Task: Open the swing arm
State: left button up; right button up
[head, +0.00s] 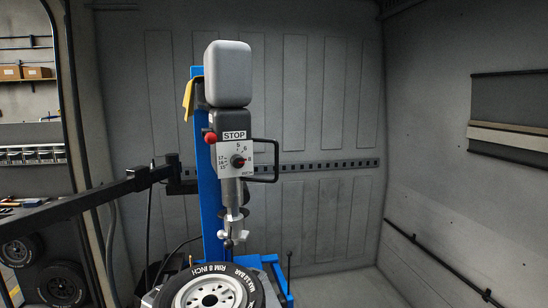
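The tyre changer's blue column (208,210) stands upright in the middle of the head view. In front of it is the swing arm's grey head (228,75), with a STOP panel (235,150), a dial and a red knob (210,137). A black loop handle (276,160) sticks out on its right side. Below, a metal shaft with a mount tool (232,230) hangs above a wheel with a tyre (212,290). The tool appears to be over the far part of the wheel. Neither of my grippers is in view.
A dark jointed bar (85,203) reaches in from the left to beside the column. A yellow piece (188,98) hangs at the column's upper left. Loose tyres (62,285) and shelves with boxes (22,72) show through the left opening. The right side is clear up to the van wall.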

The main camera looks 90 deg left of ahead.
aim_at(225, 87)
jog(key=u, duration=0.8)
jog(key=i, duration=2.25)
jog(key=u, duration=0.85)
jog(key=i, duration=0.75)
jog(key=u, duration=2.15)
